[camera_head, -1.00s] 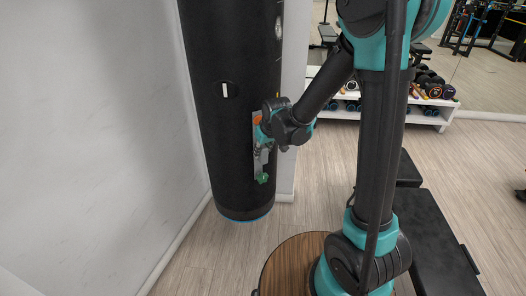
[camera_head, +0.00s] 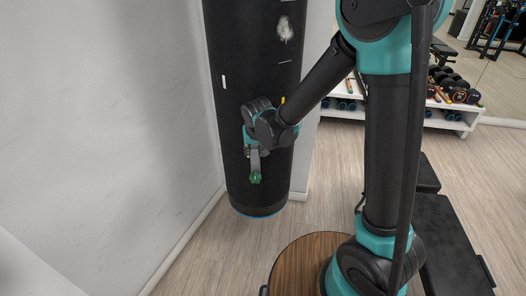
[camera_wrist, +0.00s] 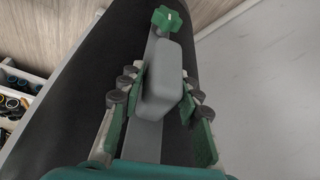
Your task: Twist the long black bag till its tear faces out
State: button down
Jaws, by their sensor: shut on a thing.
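The long black bag (camera_head: 238,110) hangs upright beside the wall. Its tear (camera_head: 285,28), a pale ragged patch, shows high on the bag, right of its middle. My gripper (camera_head: 256,160) is at the front of the bag, low down, with its fingertips hard to make out there. In the wrist view, my gripper (camera_wrist: 160,88) is shut on a grey block-shaped grip (camera_wrist: 167,68) on a flat grey bar. A green star knob (camera_wrist: 167,19) sits at the bar's far end, and also shows in the head view (camera_head: 255,178). The bag's back is hidden.
A white wall (camera_head: 110,120) stands close on the left. A round wooden top (camera_head: 303,263) is in front of the bag. A black bench (camera_head: 450,245) and a white dumbbell rack (camera_head: 445,119) stand to the right. Bare floor lies between.

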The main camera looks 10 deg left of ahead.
aim_at(233, 147)
jog(key=a+m, duration=0.1)
jog(key=a, duration=0.2)
jog(key=a+m, duration=0.1)
jog(key=a, duration=0.2)
jog(key=w+a+m+h, duration=0.1)
jog(key=a, duration=0.1)
jog(key=shift+a, duration=0.4)
jog(key=w+a+m+h, duration=0.1)
jog(key=w+a+m, duration=0.2)
jog(key=a, duration=0.3)
jog(key=shift+w+a, duration=0.2)
jog(key=shift+w, duration=0.1)
jog(key=shift+r, duration=0.1)
jog(key=c, duration=1.2)
grip_release()
